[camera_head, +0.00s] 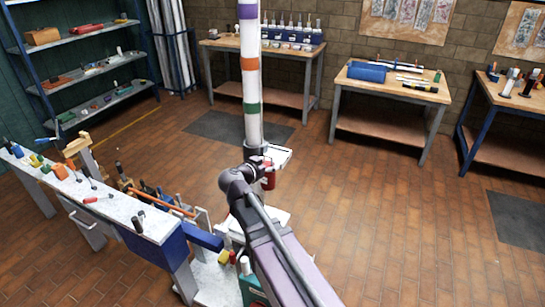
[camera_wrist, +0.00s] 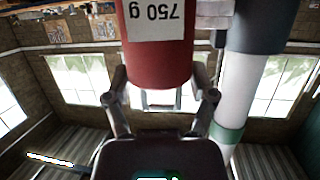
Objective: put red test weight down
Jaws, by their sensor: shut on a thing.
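The red test weight (camera_wrist: 158,65) fills the top middle of the wrist view, with a white label reading 750 g upside down. My gripper (camera_wrist: 160,80) is shut on it, one finger on each side. In the head view the red weight (camera_head: 269,181) shows partly behind my gripper (camera_head: 264,170), close against the lower mast. The white mast (camera_head: 250,75) has purple, orange and green bands, and also shows at the right of the wrist view (camera_wrist: 243,95). A small white plate (camera_head: 279,156) juts from the mast beside the weight. Whether the weight touches anything below is hidden.
A workbench (camera_head: 120,207) with tools stands left of the mast. Tool clutter (camera_head: 232,258) lies low beside my arm. A table with a blue roll (camera_head: 345,92) and another table (camera_head: 225,46) stand behind. Open brick floor (camera_head: 400,220) lies to the right.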

